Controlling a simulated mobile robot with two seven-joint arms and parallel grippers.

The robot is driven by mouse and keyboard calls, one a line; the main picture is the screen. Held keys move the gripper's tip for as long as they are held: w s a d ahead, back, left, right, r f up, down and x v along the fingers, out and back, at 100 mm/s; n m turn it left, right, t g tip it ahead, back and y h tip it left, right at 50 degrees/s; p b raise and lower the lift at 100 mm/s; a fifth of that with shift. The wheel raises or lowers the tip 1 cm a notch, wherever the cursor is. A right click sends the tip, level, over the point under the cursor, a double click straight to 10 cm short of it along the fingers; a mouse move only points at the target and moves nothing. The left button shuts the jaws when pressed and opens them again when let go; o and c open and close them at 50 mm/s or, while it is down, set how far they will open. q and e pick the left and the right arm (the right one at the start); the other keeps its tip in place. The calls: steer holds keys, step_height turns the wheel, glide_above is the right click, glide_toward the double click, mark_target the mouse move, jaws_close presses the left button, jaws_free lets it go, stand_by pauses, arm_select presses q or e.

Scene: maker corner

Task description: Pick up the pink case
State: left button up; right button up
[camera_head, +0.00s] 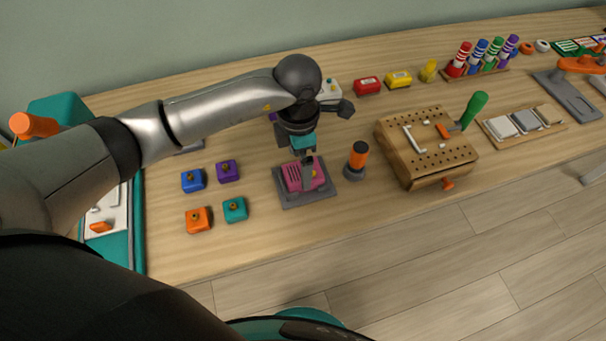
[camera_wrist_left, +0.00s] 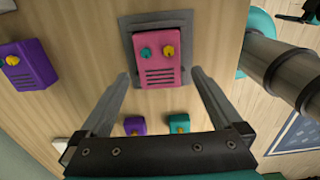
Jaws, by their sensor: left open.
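The pink case (camera_head: 292,178) sits on a grey plate (camera_head: 310,199) near the table's front edge. In the left wrist view the pink case (camera_wrist_left: 160,77) shows a slotted face with a teal knob and a yellow knob, on its grey plate (camera_wrist_left: 128,40). My left gripper (camera_head: 307,166) is above the case and partly hides it in the head view. In the left wrist view my left gripper (camera_wrist_left: 161,74) is open, with one finger to each side of the case and visible gaps between. Whether the fingertips reach down to the case's height is unclear. My right gripper is not in view.
Small blue (camera_head: 193,180), purple (camera_head: 227,171), orange (camera_head: 198,220) and teal (camera_head: 235,209) blocks lie left of the case. A wooden pegboard block (camera_head: 426,147) is farther right.

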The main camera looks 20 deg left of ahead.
mark_target(299, 172)
arm_select(q)
step_height(299, 172, down, 4)
steer(key=shift+a+f+b, duration=0.1)
steer(key=shift+f+b, duration=0.15)
steer(key=shift+b, duration=0.15)
steer(key=shift+c, duration=0.2)
steer(key=shift+r, duration=0.1)
steer(key=c, duration=1.5)
